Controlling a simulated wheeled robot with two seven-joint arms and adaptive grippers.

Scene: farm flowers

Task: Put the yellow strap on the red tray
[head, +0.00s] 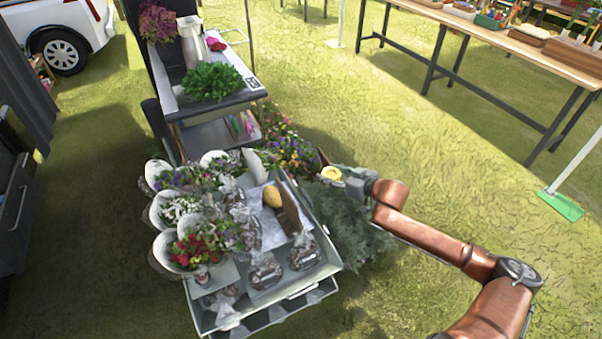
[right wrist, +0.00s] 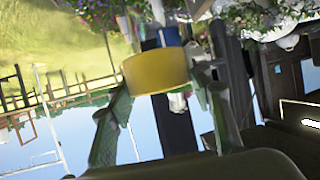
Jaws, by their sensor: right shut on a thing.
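The yellow strap (head: 331,173) is a small round roll held in my right gripper (head: 341,176), in the air just right of the flower cart. In the right wrist view the strap (right wrist: 156,71) sits between the two fingertips, clear of any surface. I cannot make out a red tray for sure; a thin pink-red outline (head: 235,37) shows on the upper cart beside a red object (head: 216,45). My left gripper is not in view.
The lower cart (head: 302,285) holds wrapped bouquets (head: 190,246), several clear bags and a yellow-brown item (head: 272,197). Leafy plants (head: 355,225) stand beside it. A long wooden table (head: 470,27) with boxes is at the upper right. Open grass lies between.

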